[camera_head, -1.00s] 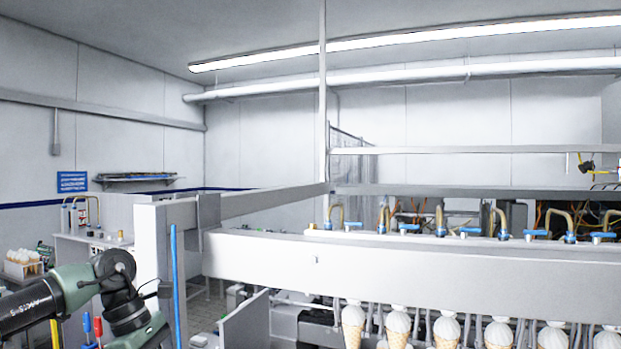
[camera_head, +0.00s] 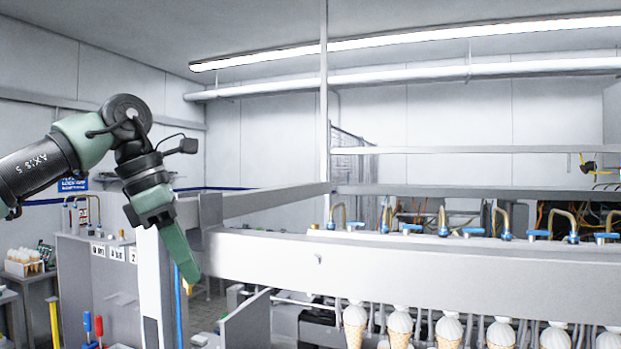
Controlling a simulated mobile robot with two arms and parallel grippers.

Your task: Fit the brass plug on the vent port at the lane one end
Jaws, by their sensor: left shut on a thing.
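My left gripper (camera_head: 189,274) points down in front of the pale post at the near end of the long machine rail. Its green fingers are seen nearly edge-on and are shut. A small brass-coloured bit, seemingly the brass plug (camera_head: 187,288), shows at the fingertips, mostly hidden by them. I cannot pick out the vent port with certainty. Another small brass-coloured piece (camera_head: 122,234) sits on top of the grey cabinet at left, apart from the gripper. My right gripper is not in view.
The long white rail (camera_head: 400,262) runs right, with blue-handled taps (camera_head: 443,222) above and ice cream cones (camera_head: 400,325) hanging below. A blue vertical strip (camera_head: 178,300) runs down by the post. The grey cabinet (camera_head: 95,290) carries small signs. A cone rack (camera_head: 24,262) stands far left.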

